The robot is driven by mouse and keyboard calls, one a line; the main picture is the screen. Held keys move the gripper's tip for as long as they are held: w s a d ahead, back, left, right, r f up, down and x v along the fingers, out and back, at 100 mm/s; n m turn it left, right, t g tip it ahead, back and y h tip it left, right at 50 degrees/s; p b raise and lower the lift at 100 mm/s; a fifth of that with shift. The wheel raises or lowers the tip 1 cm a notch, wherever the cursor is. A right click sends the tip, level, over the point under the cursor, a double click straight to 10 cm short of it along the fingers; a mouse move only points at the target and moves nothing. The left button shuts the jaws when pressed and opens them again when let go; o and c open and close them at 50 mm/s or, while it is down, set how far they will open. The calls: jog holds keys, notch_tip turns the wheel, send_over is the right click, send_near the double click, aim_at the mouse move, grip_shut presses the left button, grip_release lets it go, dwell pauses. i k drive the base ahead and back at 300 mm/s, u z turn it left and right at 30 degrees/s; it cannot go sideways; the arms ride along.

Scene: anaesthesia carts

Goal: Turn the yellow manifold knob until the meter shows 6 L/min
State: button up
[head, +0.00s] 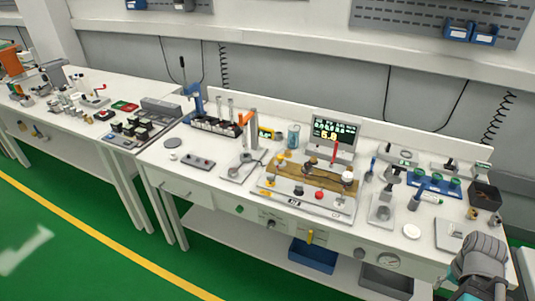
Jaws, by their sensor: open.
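The manifold (318,179) is a brass-coloured block on a pale panel on the bench, with several knobs. A small yellow knob (270,182) is at its left front; other knobs there look brown, white, black and red. Another yellow part is near the block's back left, too small to make out. My arm shows at the lower right corner, apart from the manifold; I cannot make out gripper fingers.
A red upright pointer or rod (334,149) stands before the meter. An orange-topped post (249,130) stands left of the manifold. A green-capped rack (434,184) and black bin (484,195) are at right. Green floor is clear in front.

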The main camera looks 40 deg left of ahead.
aim_at(280, 157)
jog(key=u, duration=0.45)
jog(key=i, duration=0.7)
jog(key=u, duration=0.5)
jog(key=k, duration=0.9)
jog(key=u, duration=0.15)
jog(key=i, duration=0.6)
